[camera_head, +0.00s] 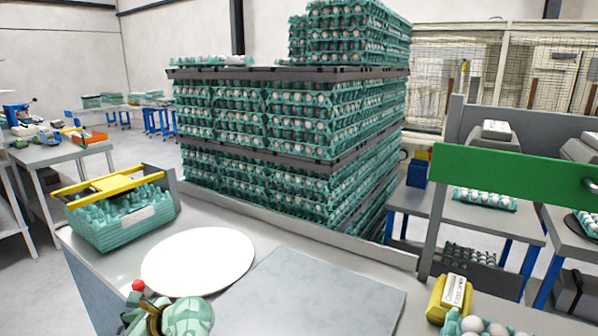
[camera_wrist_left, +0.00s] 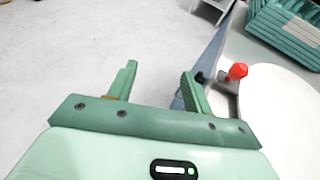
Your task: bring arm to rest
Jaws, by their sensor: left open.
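My left gripper (camera_wrist_left: 159,70) is open in the left wrist view, its two green fingers apart with nothing between them. It hangs over the grey floor beside the left edge of the worktable. A red knob (camera_wrist_left: 237,72) stands on the table just right of the fingers. In the head view, part of my left arm shows at the bottom edge, close to the same red knob (camera_head: 138,285); its fingers cannot be made out there. My right gripper is not in view.
A white round disc (camera_head: 198,262) and a grey plate (camera_head: 310,298) lie on the table. A stack of teal trays (camera_head: 120,224) in a yellow-barred holder stands at the left. Egg pallets (camera_head: 290,120) rise behind. A yellow box (camera_head: 449,298) and eggs (camera_head: 472,325) are at right.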

